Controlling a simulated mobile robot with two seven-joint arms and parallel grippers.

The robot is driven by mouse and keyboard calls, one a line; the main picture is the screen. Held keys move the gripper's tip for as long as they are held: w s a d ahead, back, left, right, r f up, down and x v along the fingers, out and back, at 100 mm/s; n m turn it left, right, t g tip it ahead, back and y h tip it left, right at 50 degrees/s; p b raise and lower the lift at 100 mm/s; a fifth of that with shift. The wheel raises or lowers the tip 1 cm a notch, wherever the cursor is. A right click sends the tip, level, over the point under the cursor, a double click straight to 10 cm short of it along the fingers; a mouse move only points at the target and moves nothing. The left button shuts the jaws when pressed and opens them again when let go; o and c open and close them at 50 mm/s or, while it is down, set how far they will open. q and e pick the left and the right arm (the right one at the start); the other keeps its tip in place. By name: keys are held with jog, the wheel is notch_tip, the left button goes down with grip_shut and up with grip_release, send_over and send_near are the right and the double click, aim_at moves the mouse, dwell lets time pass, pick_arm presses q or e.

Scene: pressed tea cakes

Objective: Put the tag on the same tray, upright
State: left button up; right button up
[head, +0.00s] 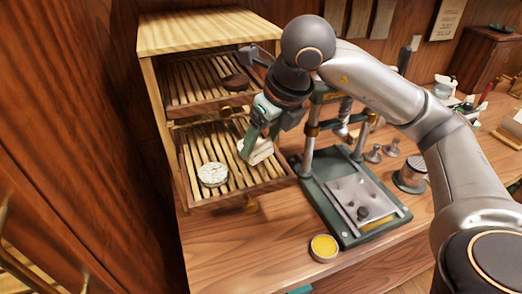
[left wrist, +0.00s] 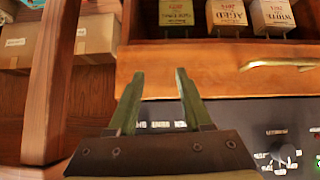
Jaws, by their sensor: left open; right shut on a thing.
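My right gripper (head: 254,145) is shut on a cream-coloured tag (head: 259,152), partly hidden by the fingers. It holds the tag at the right side of the lower slatted tray (head: 225,195). I cannot tell whether the tag touches the slats. A pale, round wrapped cake (head: 212,174) lies on the left part of this tray. My left gripper (left wrist: 160,75) is open and empty in the left wrist view, in front of a wooden drawer (left wrist: 215,72). It is not in the head view.
A green press (head: 352,195) stands just right of the trays, with a round yellow tin (head: 323,247) in front. A metal canister (head: 411,174) and small metal weights stand further right. The left wrist view shows a black panel with a knob (left wrist: 280,155) and labelled boxes (left wrist: 227,14).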

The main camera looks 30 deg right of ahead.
aim_at(261, 151)
notch_tip(261, 151, down, 3)
jog(key=shift+f, duration=0.15)
jog(key=shift+f, duration=0.1)
jog(key=o, duration=0.8)
jog(key=shift+f+b, duration=0.1)
jog(key=shift+b, duration=0.25)
jog(key=o, duration=0.5)
jog(key=shift+r+p, duration=0.3)
jog(key=p+v, duration=0.1)
jog(key=v, duration=1.1)
jog(key=shift+w+a, duration=0.1)
jog(key=shift+w, duration=0.05)
